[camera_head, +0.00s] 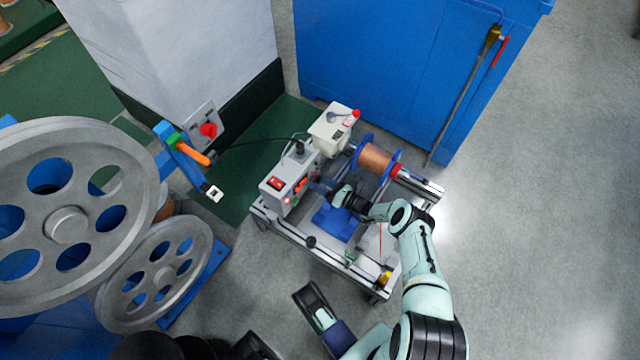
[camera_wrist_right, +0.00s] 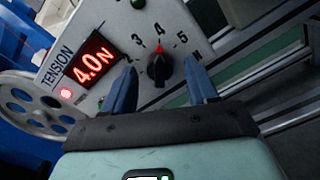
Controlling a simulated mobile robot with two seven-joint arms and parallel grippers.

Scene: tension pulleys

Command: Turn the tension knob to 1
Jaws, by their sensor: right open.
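The tension knob (camera_wrist_right: 158,70) is small and black, on a grey panel in the right wrist view. Its red mark points up at the 4 on the dial. The red display (camera_wrist_right: 94,64) beside it reads 4.0 N. My right gripper (camera_wrist_right: 160,66) is open, with one blue finger on each side of the knob. I cannot tell whether either finger touches it. In the head view my right gripper (camera_head: 326,187) is at the face of the grey control box (camera_head: 276,190), and the knob is not clear there.
A copper wire spool (camera_head: 374,160) with blue flanges sits on the frame behind my right gripper. A white box (camera_head: 332,128) stands behind the control box. Large grey pulleys (camera_head: 68,225) are at the left. Open floor (camera_head: 540,220) lies to the right.

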